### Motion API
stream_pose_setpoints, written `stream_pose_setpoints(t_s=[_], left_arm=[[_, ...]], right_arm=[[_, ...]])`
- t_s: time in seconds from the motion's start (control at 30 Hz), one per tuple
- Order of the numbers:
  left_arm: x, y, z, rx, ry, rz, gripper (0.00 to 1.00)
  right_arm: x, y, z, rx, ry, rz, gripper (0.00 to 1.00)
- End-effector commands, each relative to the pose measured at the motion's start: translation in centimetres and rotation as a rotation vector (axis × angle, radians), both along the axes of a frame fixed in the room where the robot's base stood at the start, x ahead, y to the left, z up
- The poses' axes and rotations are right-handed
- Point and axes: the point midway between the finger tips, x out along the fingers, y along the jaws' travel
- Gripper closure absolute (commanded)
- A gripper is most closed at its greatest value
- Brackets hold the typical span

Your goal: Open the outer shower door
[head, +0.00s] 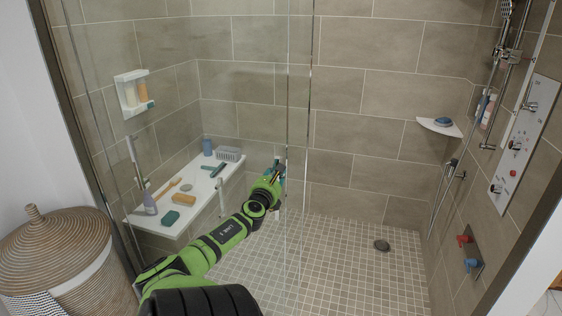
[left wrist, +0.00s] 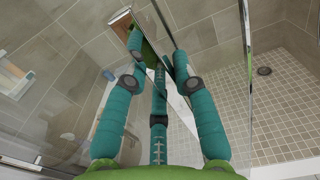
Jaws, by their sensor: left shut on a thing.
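The glass shower door (head: 298,90) stands upright in front of the tiled shower, with two bright vertical edges close together near the middle of the head view. My left gripper (head: 277,170) reaches from below to just left of these edges. In the left wrist view my left gripper (left wrist: 158,68) has its teal fingers closed around the door handle, which they mostly hide. A metal door edge (left wrist: 247,60) runs just right of the fingers. Another slim upright handle (head: 220,196) shows further left. My right gripper is in neither view.
A lidded woven basket (head: 60,255) stands at the left, outside the glass. Behind the glass a white bench (head: 150,222) carries brushes, bottles and soap. A control panel (head: 515,145) is on the right wall.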

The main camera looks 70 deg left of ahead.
Motion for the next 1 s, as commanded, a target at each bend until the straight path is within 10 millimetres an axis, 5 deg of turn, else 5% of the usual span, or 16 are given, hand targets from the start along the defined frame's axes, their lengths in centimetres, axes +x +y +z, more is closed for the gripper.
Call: stream_pose_setpoints(t_s=[0.2, 0.23, 0.3, 0.73, 1.0], left_arm=[[0.5, -0.4, 0.1, -0.002, -0.004, -0.014, 1.00], [0.5, -0.4, 0.1, -0.002, -0.004, -0.014, 0.69], [0.5, -0.4, 0.1, -0.003, -0.003, -0.016, 0.48], [0.2, -0.5, -0.1, -0.003, -0.001, -0.013, 0.48], [-1.8, -2.8, -0.2, -0.004, 0.003, -0.014, 0.48]], right_arm=[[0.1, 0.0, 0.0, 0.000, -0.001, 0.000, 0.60], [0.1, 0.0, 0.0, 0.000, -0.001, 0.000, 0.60], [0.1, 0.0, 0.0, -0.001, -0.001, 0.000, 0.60], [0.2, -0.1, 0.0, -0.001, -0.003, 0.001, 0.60], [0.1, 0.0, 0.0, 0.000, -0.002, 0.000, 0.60]])
